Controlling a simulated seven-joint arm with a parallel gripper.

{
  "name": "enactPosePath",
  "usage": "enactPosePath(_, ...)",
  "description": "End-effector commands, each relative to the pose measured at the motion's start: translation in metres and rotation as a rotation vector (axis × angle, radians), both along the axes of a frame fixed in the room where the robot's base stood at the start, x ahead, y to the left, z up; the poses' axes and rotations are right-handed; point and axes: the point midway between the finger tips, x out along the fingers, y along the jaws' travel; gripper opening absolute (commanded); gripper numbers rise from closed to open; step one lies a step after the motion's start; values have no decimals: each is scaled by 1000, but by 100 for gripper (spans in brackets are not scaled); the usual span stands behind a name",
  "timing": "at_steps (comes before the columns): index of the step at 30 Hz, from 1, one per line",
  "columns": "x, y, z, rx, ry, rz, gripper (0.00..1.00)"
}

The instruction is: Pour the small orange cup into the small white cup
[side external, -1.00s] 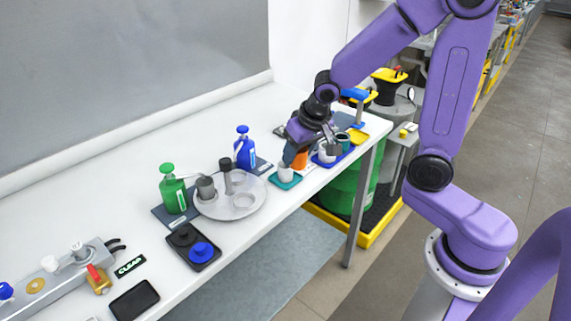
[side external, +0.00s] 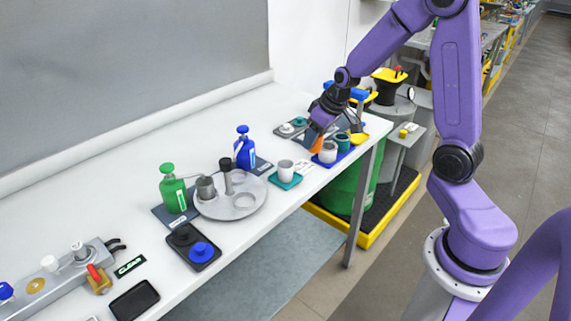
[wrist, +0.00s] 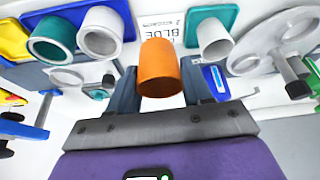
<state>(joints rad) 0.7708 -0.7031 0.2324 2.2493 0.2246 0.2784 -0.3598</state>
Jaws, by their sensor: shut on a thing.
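My gripper (wrist: 165,88) is shut on the orange cup (wrist: 160,68), which sits between the two fingers in the wrist view. In the side external view the orange cup (side external: 316,146) is below my gripper (side external: 318,130), partly hidden by it. One white cup (side external: 285,170) stands on a teal mat (side external: 290,183), left of the gripper; it also shows in the wrist view (wrist: 212,38). Another white cup (side external: 328,154) stands on a blue tray (side external: 336,163), close to the orange cup; it also shows in the wrist view (wrist: 101,32). I cannot see what is inside the cups.
A teal cup (side external: 343,142) shares the blue tray, beside a yellow piece (side external: 360,139). A round grey tray (side external: 222,210), a blue bottle (side external: 244,150) and a green bottle (side external: 173,190) stand further left. A printed label (wrist: 158,25) lies between the mats.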

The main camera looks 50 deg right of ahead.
Motion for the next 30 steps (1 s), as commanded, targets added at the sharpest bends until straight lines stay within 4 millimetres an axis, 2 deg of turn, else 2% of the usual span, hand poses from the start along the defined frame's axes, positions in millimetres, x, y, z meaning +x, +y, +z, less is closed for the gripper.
enactPosePath(4, 1, -12, -3, 0, 1, 15, 20)
enactPosePath(10, 2, -17, -4, 0, 1, 25, 20)
enactPosePath(20, 2, -16, -5, -12, 4, 25, 20)
enactPosePath(30, 5, -5, -20, -109, 36, 27, 20)
